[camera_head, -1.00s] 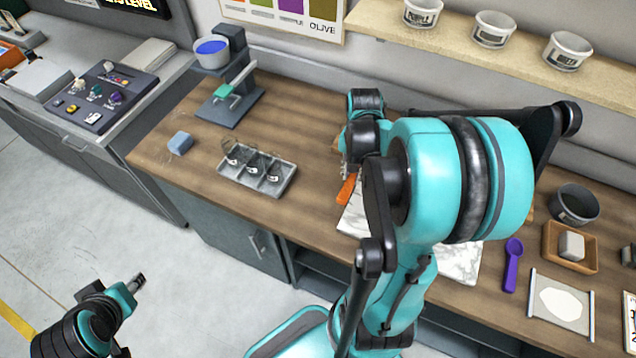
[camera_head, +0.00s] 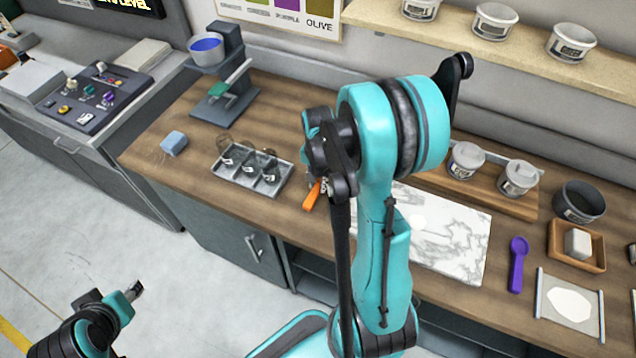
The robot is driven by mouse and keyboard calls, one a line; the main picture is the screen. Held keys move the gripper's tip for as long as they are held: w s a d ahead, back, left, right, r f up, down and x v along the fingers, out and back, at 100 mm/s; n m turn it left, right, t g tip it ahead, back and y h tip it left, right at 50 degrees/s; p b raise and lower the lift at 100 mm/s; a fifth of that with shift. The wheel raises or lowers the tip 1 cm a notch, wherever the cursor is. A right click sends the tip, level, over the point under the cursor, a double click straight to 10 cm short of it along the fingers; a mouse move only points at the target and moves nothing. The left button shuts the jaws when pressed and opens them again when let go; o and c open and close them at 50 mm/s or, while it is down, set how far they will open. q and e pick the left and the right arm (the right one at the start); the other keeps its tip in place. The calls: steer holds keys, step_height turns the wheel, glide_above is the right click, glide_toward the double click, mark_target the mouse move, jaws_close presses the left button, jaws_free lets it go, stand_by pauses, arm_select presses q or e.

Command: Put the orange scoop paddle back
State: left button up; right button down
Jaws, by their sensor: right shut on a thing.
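The orange scoop paddle (camera_head: 313,195) shows as a short orange piece just right of the grey compartment tray (camera_head: 243,184). Its upper end is hidden behind my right arm. My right gripper (camera_head: 321,182) is shut on it, pointing down, with its fingers largely covered by the wrist and forearm. I cannot tell whether the paddle touches the counter. A purple scoop paddle (camera_head: 518,265) lies on the counter at the right. My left gripper (camera_head: 136,291) is low at the left, over the floor and away from the counter; its jaw gap is too small to judge.
A white marble slab (camera_head: 450,235) lies right of my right arm. Behind it, a wooden board (camera_head: 478,192) holds two lidded tubs. A dark bowl (camera_head: 579,202) and a wooden tray (camera_head: 598,262) stand at the right. A blue block (camera_head: 173,143) and a dark stand (camera_head: 228,104) are at the left.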

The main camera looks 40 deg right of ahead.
mark_target(318, 185)
steer(key=c, duration=1.4)
jaws_free()
step_height(318, 185, up, 12)
steer(key=p, duration=0.3)
steer(key=s+a+r+n+t, duration=0.3)
steer(key=a+n, duration=0.3)
steer(key=a, duration=0.2)
steer(key=s+a+r+n+t, duration=0.3)
steer(key=a+n, duration=0.3)
steer(key=a, duration=0.3)
steer(key=shift+r+n+t, duration=0.3)
steer(key=shift+r+t, duration=0.3)
steer(key=shift+r, duration=0.1)
step_height(318, 185, down, 9)
steer(key=b, duration=0.8)
steer(key=shift+f+b, duration=0.15)
steer(key=shift+b, duration=0.25)
